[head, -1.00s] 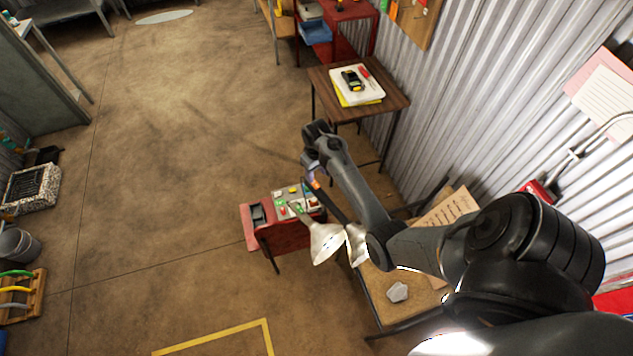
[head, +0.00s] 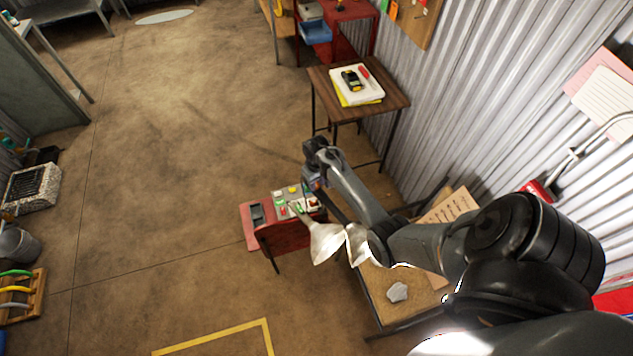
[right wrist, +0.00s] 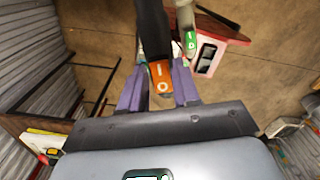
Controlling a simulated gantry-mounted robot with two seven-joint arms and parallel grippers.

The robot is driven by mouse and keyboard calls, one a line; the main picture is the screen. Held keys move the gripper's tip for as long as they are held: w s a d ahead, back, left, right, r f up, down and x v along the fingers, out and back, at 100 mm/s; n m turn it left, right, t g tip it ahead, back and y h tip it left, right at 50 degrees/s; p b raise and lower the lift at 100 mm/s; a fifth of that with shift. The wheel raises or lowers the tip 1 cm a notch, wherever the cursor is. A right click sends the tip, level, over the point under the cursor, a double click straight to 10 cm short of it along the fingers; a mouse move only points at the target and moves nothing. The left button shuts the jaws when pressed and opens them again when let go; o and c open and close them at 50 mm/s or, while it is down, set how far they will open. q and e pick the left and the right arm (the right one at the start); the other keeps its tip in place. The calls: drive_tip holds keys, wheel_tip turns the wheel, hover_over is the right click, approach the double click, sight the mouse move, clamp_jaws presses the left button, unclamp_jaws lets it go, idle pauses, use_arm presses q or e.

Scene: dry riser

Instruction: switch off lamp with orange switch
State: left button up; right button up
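The orange switch (right wrist: 162,78), marked I and O, sits at the end of a dark lamp arm (right wrist: 152,25) in the right wrist view. My right gripper (right wrist: 160,85) has its two purple fingers apart, one on each side of the switch. I cannot tell whether they touch it. A green switch (right wrist: 191,42) sits on a paler lamp arm beside it. In the head view two pale lampshades (head: 327,242) (head: 357,245) hang side by side below my right gripper (head: 312,184). The orange switch is hidden there. My left gripper is not in view.
A red stand with a button panel (head: 280,233) is just left of the lamps. A table with a grey stone (head: 398,292) is below right. A wooden table (head: 317,76) stands behind, near the corrugated wall.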

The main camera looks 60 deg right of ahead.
clamp_jaws()
drive_tip(key=shift+w, duration=0.1)
drive_tip(key=shift+w+d+g, duration=0.1)
drive_tip(key=shift+g, duration=0.4)
drive_tip(key=shift+w+g+y+b, duration=0.1)
drive_tip(key=shift+g+y+b, duration=0.2)
drive_tip(key=shift+y, duration=0.1)
drive_tip(key=g+b, duration=0.2)
drive_tip(key=shift+w+d+f+y+b, duration=0.15)
drive_tip(key=shift+w+f+y+b, duration=0.1)
drive_tip(key=shift+y+b, duration=0.15)
drive_tip(key=shift+r+g, duration=0.25)
drive_tip(key=shift+g, duration=0.05)
